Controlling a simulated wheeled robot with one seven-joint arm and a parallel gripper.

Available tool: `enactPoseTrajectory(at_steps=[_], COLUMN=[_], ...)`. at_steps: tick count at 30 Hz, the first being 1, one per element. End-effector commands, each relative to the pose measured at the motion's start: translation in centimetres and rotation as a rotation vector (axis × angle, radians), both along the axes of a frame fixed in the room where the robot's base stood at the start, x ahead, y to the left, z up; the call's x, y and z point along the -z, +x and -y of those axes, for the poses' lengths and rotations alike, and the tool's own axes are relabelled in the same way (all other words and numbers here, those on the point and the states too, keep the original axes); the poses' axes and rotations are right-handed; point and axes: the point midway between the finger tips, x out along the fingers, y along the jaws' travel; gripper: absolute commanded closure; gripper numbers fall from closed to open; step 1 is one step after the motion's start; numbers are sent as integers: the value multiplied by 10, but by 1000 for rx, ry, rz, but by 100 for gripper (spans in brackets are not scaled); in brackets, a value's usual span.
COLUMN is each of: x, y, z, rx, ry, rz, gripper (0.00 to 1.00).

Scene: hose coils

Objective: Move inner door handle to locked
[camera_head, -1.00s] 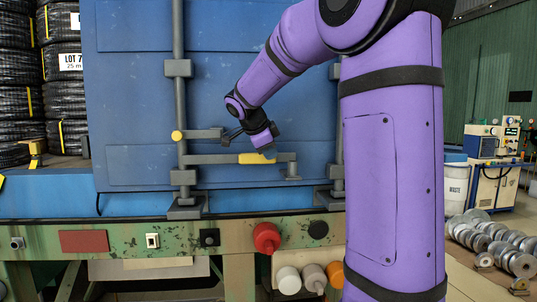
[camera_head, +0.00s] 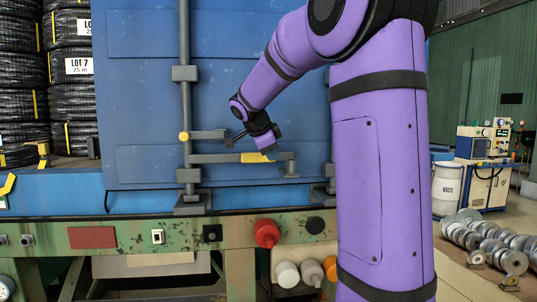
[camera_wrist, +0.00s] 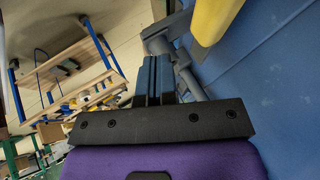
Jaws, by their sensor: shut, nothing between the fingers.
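The blue container door (camera_head: 140,100) carries a grey upright lock rod (camera_head: 186,105) at left. An upper grey lever (camera_head: 208,135) and a lower grey handle with a yellow grip (camera_head: 254,157) both run right from this rod, roughly level. The lower handle's end lies at a small grey bracket (camera_head: 291,168); I cannot tell if it is seated. My gripper (camera_head: 268,149) is shut and empty, close by the yellow grip's right end. In the wrist view my fingers (camera_wrist: 155,67) are together, with the yellow grip (camera_wrist: 212,18) to their right and grey metal just beyond. Contact is unclear.
A second lock rod (camera_head: 331,172) is mostly hidden behind my arm. Below the door is a green worn bench front with a red knob (camera_head: 266,233). Stacked black hose coils (camera_head: 73,103) stand left. A waste drum (camera_head: 447,188) and metal rolls lie right.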

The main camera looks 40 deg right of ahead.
Motion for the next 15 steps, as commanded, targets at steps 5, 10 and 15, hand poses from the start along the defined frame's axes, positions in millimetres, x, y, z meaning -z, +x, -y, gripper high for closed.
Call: enactPoseTrajectory(at_steps=[5, 10, 15], x=[-17, -35, -57], y=[-4, -7, -11], z=[-12, -26, -42], rx=[0, -2, -2], ry=[0, 0, 0], rz=[2, 2, 2], gripper=[100, 100, 100])
